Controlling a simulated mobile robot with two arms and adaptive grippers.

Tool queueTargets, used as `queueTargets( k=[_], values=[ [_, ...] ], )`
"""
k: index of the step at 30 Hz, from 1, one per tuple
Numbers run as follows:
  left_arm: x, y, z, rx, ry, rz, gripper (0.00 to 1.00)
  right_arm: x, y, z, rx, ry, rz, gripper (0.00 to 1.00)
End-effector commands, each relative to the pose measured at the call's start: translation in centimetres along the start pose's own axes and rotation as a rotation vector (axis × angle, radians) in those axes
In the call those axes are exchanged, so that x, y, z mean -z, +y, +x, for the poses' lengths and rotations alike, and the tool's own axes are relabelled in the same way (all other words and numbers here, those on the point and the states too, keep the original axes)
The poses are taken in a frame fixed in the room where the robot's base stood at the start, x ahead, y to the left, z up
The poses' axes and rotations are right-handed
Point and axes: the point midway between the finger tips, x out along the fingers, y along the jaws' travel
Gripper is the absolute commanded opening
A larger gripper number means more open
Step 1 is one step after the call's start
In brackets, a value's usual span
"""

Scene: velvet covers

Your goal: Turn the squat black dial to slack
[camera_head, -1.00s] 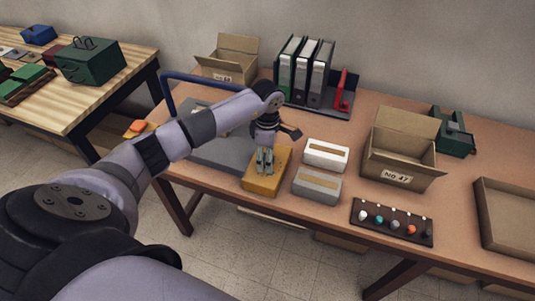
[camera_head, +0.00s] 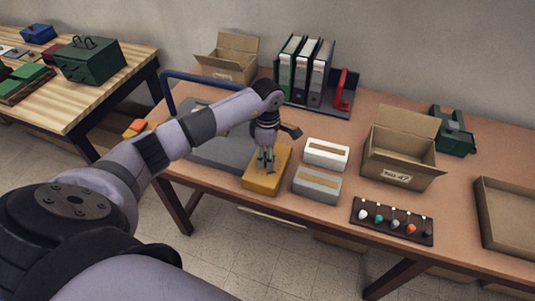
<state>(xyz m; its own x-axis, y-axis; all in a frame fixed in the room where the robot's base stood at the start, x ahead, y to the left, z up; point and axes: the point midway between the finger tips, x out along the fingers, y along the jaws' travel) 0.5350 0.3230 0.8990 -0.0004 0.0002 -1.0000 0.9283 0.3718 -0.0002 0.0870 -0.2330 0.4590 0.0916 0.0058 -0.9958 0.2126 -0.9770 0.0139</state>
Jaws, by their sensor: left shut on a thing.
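A dark strip (camera_head: 375,227) with a row of small knobs lies near the front edge of the brown table. The knobs are white, teal, grey, orange and, at the right end, a dark one (camera_head: 427,233) that looks black. Its setting and any marks are too small to read. My left gripper (camera_head: 265,166) is well to the left of the strip, pointing down at the top of a yellow box (camera_head: 262,186). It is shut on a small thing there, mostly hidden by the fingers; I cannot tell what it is. My right gripper is out of view.
A white box (camera_head: 326,148) and a grey box (camera_head: 316,189) stand between my gripper and the strip. An open carton (camera_head: 398,178) stands behind the strip, and a shallow tray (camera_head: 487,225) is to its right. Binders (camera_head: 298,80) stand at the back.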

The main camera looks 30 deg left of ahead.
Motion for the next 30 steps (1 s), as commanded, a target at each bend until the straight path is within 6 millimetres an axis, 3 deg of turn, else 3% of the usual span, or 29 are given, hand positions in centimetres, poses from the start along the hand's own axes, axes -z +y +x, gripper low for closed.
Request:
queueTargets(
  k=[11, 30],
  values=[
    [0.1, 0.1, 0.1, -0.001, 0.001, -0.143, 0.11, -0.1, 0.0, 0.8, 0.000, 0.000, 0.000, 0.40],
    [0.1, 0.2, 0.0, -0.003, -0.001, -0.732, 0.11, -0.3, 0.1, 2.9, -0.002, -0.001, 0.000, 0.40]
  ],
)
